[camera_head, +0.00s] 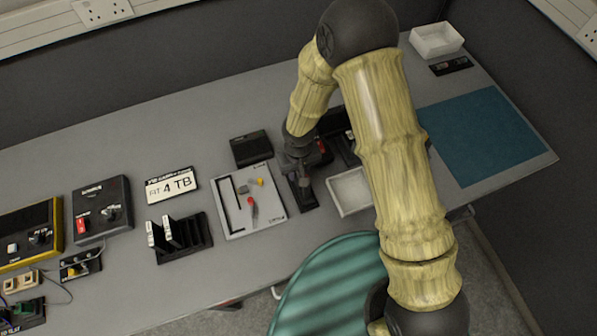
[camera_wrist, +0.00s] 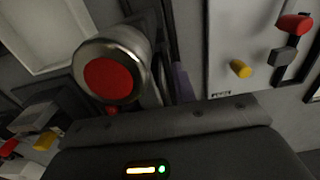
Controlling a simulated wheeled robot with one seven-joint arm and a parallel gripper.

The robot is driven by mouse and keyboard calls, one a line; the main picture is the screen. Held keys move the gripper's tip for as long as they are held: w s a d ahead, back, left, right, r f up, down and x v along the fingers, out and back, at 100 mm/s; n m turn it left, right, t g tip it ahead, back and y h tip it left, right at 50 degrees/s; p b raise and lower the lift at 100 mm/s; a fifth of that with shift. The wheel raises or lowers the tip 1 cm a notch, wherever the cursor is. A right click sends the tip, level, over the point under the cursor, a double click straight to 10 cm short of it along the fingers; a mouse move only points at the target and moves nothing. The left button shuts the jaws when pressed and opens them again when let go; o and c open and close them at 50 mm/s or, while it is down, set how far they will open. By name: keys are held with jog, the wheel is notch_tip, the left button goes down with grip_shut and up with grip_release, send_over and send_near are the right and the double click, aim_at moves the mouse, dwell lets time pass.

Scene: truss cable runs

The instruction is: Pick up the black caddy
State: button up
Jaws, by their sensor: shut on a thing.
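My gripper (camera_head: 299,168) is low over the bench, between the white board and the white tray. It is shut on a dark, narrow piece that I take for the black caddy (camera_head: 304,184); the arm and the gripper hide much of it. The dark piece reaches from under the gripper towards the bench's front edge. I cannot tell whether it is clear of the surface. The wrist view does not show the fingertips clearly. A metal cylinder with a red face (camera_wrist: 108,80) stands out close to the wrist camera.
The white board (camera_head: 270,212) with small coloured pieces lies left of the gripper. A pale tray (camera_head: 337,203) is close on its right. A black box (camera_head: 250,148) sits behind the board. A black rack (camera_head: 184,248) holds white-fronted units. A teal mat (camera_head: 485,135) at right is bare.

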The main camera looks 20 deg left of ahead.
notch_tip(320, 180, up, 10)
jog(key=shift+f+b, duration=0.2)
jog(key=shift+b, duration=0.25)
